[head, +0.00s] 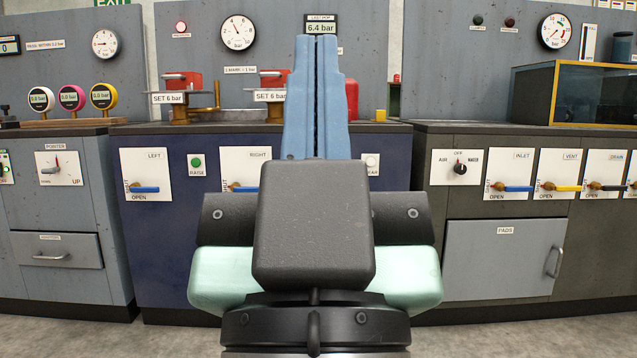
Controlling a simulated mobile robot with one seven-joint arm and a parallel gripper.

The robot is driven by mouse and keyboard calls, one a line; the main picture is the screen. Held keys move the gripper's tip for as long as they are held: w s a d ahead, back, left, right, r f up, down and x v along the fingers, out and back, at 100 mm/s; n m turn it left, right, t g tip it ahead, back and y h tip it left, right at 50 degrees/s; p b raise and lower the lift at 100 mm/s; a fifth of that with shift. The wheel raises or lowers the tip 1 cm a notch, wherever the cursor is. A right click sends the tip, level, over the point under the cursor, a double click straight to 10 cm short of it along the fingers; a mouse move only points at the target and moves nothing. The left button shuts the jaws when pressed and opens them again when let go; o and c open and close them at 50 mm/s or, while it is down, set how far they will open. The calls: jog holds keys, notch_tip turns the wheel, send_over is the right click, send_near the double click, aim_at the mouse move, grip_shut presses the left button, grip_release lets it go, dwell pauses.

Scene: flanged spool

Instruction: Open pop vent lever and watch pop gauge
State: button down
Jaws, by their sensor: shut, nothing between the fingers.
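My gripper (319,42) points up in the middle of the head view, its two blue fingers shut together with nothing between them. The dark blue cabinet (150,225) stands behind it. Above this cabinet is a round white gauge (238,32) in bar, and a display (321,27) reading LAST POP 6.4 bar, partly behind my fingertips. No lever labelled pop vent is readable; my gripper hides part of the cabinet front. A yellow lever (566,188) on a plate marked VENT is on the right-hand cabinet, apart from my gripper. It lies roughly level.
Blue levers marked LEFT (145,189), RIGHT (243,188) and INLET (515,188) line the cabinet fronts, with a dark DRAIN lever (608,187). A glass tank (590,95) is at right. Grey floor (75,335) shows before the cabinets.

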notch_tip(320, 180, up, 22)
jog(key=p, duration=1.9)
